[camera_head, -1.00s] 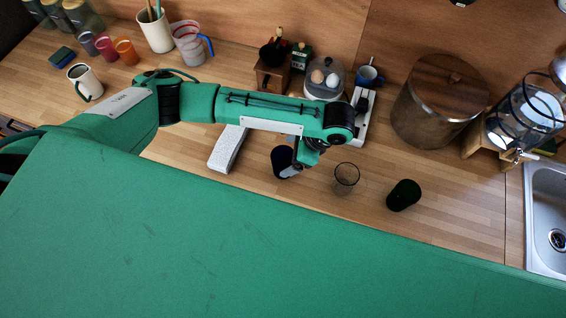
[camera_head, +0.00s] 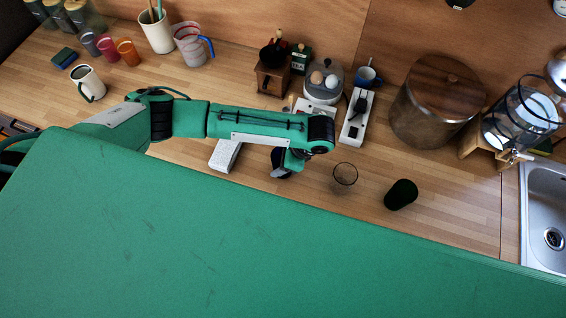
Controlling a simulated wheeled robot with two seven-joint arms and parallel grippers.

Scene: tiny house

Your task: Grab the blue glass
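The blue glass (camera_head: 279,158), very dark navy, stands on the wooden counter, mostly hidden under the end of my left arm. My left gripper (camera_head: 284,170) is right at the glass, pointing down, with a grey finger part showing at its lower edge. The arm covers most of the fingers, so I cannot tell whether they are open or closed around the glass. My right gripper is not in view.
A clear glass (camera_head: 345,179) and a dark green glass (camera_head: 401,194) stand to the right. A white object (camera_head: 225,155) lies to the left, partly under my arm.

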